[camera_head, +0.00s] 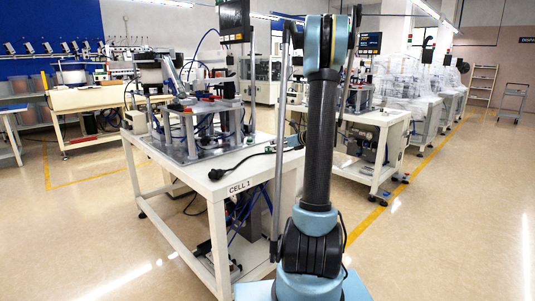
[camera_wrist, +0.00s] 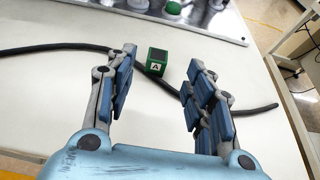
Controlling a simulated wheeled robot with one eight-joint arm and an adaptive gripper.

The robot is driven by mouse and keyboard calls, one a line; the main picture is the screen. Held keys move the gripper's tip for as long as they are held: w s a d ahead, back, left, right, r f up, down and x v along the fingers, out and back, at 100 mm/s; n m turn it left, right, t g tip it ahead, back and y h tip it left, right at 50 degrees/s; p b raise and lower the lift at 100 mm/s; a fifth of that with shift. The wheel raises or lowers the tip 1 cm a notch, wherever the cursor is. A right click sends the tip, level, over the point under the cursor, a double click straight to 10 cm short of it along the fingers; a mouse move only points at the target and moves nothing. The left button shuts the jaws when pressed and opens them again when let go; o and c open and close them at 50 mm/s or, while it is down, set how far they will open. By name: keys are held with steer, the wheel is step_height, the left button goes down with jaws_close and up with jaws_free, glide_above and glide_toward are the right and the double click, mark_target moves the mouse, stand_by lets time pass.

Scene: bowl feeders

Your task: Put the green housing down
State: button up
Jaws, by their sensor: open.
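The green housing (camera_wrist: 157,61) is a small green block with a dark top and a white label reading "A" on its side. In the wrist view it rests on the white table (camera_wrist: 45,95), beyond and between the fingertips of my gripper (camera_wrist: 160,68). My gripper is open, with its blue-padded fingers spread wide and nothing held. The housing appears apart from both fingers.
A black cable (camera_wrist: 63,46) lies across the table and passes close to the housing. A metal plate (camera_wrist: 205,30) with fixtures sits at the back of the table. The right table edge is near. The head view shows the CELL 1 table (camera_head: 215,182) carrying a machine.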

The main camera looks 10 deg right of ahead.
mark_target(269, 147)
steer(key=shift+x, duration=3.55)
steer(key=shift+s+a+f, duration=0.1)
steer(key=shift+s+f, duration=0.05)
steer(key=c, duration=1.1)
